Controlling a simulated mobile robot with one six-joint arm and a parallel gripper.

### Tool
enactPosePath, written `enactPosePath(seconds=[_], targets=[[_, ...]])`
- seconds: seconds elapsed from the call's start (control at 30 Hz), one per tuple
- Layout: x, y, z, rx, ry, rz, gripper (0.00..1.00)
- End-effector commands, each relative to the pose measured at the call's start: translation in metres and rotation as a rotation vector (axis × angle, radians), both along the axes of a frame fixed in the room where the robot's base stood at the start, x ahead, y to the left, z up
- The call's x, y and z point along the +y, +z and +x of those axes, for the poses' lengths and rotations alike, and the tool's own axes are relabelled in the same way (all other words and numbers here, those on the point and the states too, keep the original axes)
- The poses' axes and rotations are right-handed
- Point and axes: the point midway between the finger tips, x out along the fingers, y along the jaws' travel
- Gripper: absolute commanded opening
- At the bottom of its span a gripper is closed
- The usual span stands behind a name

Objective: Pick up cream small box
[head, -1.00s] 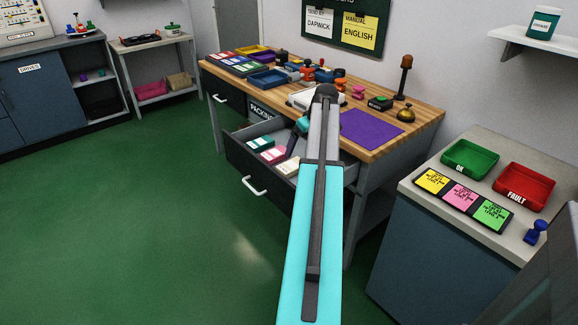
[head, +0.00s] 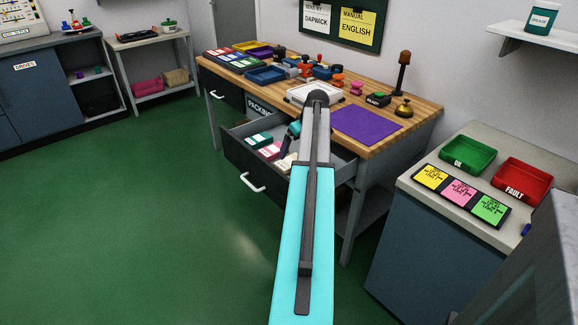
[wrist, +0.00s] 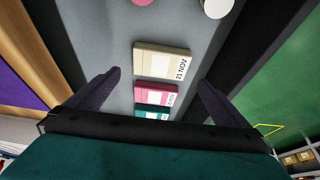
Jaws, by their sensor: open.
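The cream small box (wrist: 163,61) lies in the open drawer (wrist: 108,25), with a white label and dark print on its side. In the head view its visible part (head: 287,162) shows beside my arm, which hides the rest. My gripper (wrist: 160,82) is open above the drawer, its two dark fingers spread left and right. In the wrist picture the cream box lies between and slightly beyond the fingertips, with nothing held. A pink box (wrist: 156,92) and a teal box (wrist: 152,114) lie in a row with it, nearer the gripper's palm.
The drawer walls rise on both sides of the boxes. A pink round thing (wrist: 142,2) and a white round thing (wrist: 216,8) are farther along the drawer. The wooden bench (head: 405,130) with a purple mat (head: 366,124) stands above the drawer.

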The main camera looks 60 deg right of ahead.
Motion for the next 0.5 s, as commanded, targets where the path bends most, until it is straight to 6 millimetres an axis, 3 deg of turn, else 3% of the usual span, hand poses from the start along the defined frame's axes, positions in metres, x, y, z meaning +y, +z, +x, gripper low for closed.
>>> enactPosePath(seconds=[0.23, 0.5], targets=[[-0.004, -0.03, 0.011, 0.001, 0.0, 0.001, 1.0], [-0.005, -0.037, 0.014, 0.0, -0.001, -0.001, 1.0]])
